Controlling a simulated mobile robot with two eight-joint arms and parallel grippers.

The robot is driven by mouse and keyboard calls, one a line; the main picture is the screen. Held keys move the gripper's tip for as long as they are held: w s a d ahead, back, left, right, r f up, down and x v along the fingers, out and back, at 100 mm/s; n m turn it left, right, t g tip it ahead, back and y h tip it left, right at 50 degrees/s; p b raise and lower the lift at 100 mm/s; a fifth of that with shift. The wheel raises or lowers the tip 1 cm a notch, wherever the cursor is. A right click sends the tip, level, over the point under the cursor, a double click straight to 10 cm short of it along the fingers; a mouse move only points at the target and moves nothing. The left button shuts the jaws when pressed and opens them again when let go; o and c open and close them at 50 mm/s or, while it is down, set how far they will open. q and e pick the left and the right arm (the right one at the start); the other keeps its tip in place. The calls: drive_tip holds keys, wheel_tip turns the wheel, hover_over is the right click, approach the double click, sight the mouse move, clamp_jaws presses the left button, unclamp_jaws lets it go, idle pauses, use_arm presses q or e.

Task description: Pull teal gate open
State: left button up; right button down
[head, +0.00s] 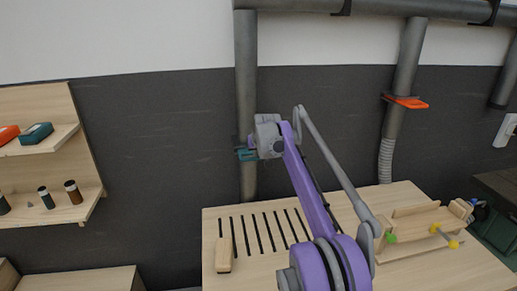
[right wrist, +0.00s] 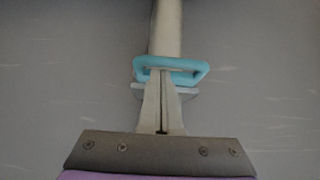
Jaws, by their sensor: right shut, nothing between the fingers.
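The teal gate (head: 247,156) sits on the left vertical grey pipe (head: 247,75), partly hidden behind my right gripper (head: 250,143). In the right wrist view the gate's teal loop-shaped handle (right wrist: 172,62) stands out in front of the pipe. My right gripper's fingers (right wrist: 161,72) are pressed together, with their tips overlapping the loop's opening in the picture. I cannot tell whether the tips are inside the loop or touching it. Nothing shows between the fingers. My left gripper is not in view.
An orange gate (head: 408,102) is on another pipe to the right. Below is a wooden bench (head: 235,215) with dark slots, a wooden block (head: 223,255) and a wooden fixture (head: 420,225). Wooden shelves (head: 50,215) with small items stand at left.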

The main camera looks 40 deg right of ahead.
drive_tip(key=shift+w+d+f, duration=0.15)
drive_tip(key=shift+w+f, duration=0.2)
drive_tip(key=shift+f, duration=0.05)
drive_tip(key=shift+s, duration=0.1)
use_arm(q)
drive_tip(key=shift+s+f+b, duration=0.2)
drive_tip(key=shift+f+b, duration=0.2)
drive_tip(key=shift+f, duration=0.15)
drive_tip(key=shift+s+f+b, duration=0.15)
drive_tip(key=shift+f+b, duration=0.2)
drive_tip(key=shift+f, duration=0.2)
use_arm(e)
drive_tip(key=s+a, duration=0.4)
drive_tip(key=s, duration=0.3)
drive_tip(key=shift+s, duration=0.2)
drive_tip(key=shift+a, duration=0.1)
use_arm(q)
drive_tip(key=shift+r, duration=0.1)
